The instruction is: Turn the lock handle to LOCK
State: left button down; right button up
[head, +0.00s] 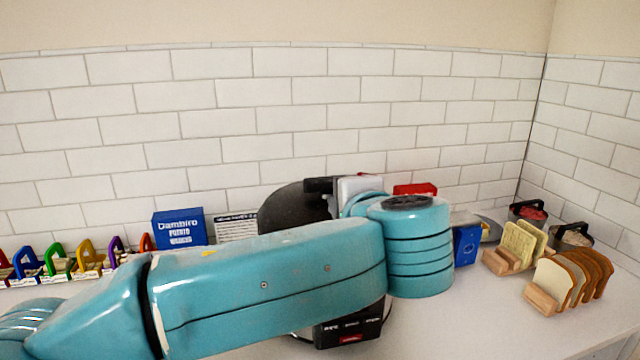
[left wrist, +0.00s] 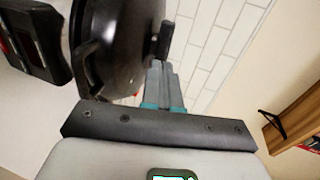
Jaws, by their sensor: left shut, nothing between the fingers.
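A dark, rounded appliance (head: 290,208) stands against the tiled wall in the head view, mostly hidden behind my left arm. In the left wrist view its glossy black body (left wrist: 120,45) fills the upper left, with a curved side handle (left wrist: 88,65) and a short dark lever-like part (left wrist: 165,40) on its right side. My left gripper (left wrist: 160,70) is shut and empty, its grey fingertips close to that lever-like part; I cannot tell whether they touch. In the head view the fingers are hidden. No LOCK marking is readable. My right gripper is not in view.
A black labelled box (head: 352,328) sits at the front, partly behind my arm. A blue box (head: 180,228) and colourful letter-like holders (head: 55,262) stand left. Bread slices (head: 575,278) in wooden racks and dark containers (head: 527,210) stand right. The right front counter (head: 470,325) is clear.

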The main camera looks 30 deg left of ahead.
pick_arm(q)
jog(key=shift+w+a, duration=0.15)
jog(key=shift+a, duration=0.05)
jog(key=p, duration=0.1)
send_near(316, 186)
jog(key=shift+w+a+f, duration=0.25)
jog(key=shift+w+f, duration=0.05)
jog(key=shift+f, duration=0.15)
jog(key=shift+w+a+f, duration=0.25)
jog(key=shift+w+f, duration=0.05)
jog(key=shift+f, duration=0.2)
jog(key=w+a+p, duration=0.1)
jog(key=w+a, duration=0.1)
jog(key=a, duration=0.1)
jog(key=shift+w+a+f+p, duration=0.1)
jog(key=shift+w+p, duration=0.25)
jog(key=shift+w, duration=0.05)
jog(key=shift+w+f, duration=0.1)
jog(key=shift+w, duration=0.15)
jog(key=shift+s+a, duration=0.1)
jog(key=shift+a+m+t+b, duration=0.15)
jog(key=shift+m+t+b, duration=0.15)
